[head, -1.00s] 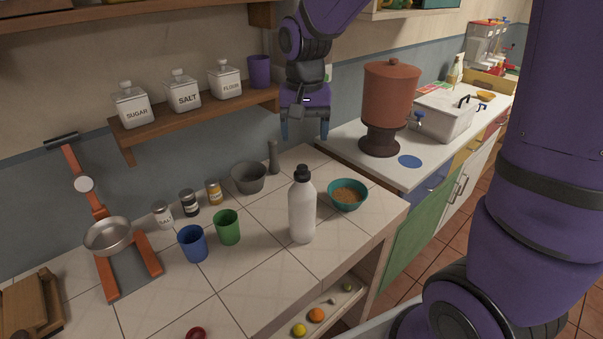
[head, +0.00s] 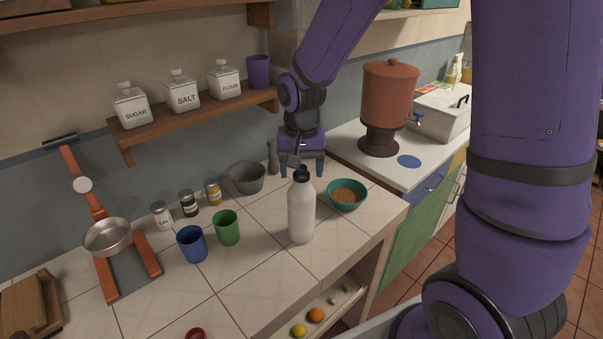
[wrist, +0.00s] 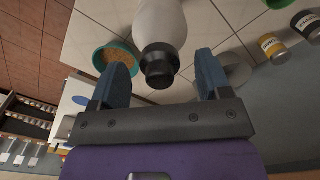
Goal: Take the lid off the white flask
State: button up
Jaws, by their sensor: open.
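The white flask (head: 301,214) stands upright on the tiled counter with its black lid (head: 301,174) on top. In the wrist view the flask (wrist: 162,24) and its lid (wrist: 159,70) show beyond and between the fingertips. My gripper (head: 302,172) is open and empty, just behind the flask top in the head view. In the wrist view its two blue fingers (wrist: 162,72) are spread wide, apart from the lid. The lid hides part of the gripper's front in the head view.
A teal bowl (head: 347,194) of brown grains stands right of the flask. A grey mortar (head: 247,178), a pestle (head: 272,157), a green cup (head: 227,227) and a blue cup (head: 193,244) stand left. A shelf (head: 197,122) with white jars hangs behind.

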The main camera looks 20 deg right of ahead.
jog(key=c, duration=1)
jog(key=shift+r, duration=0.1)
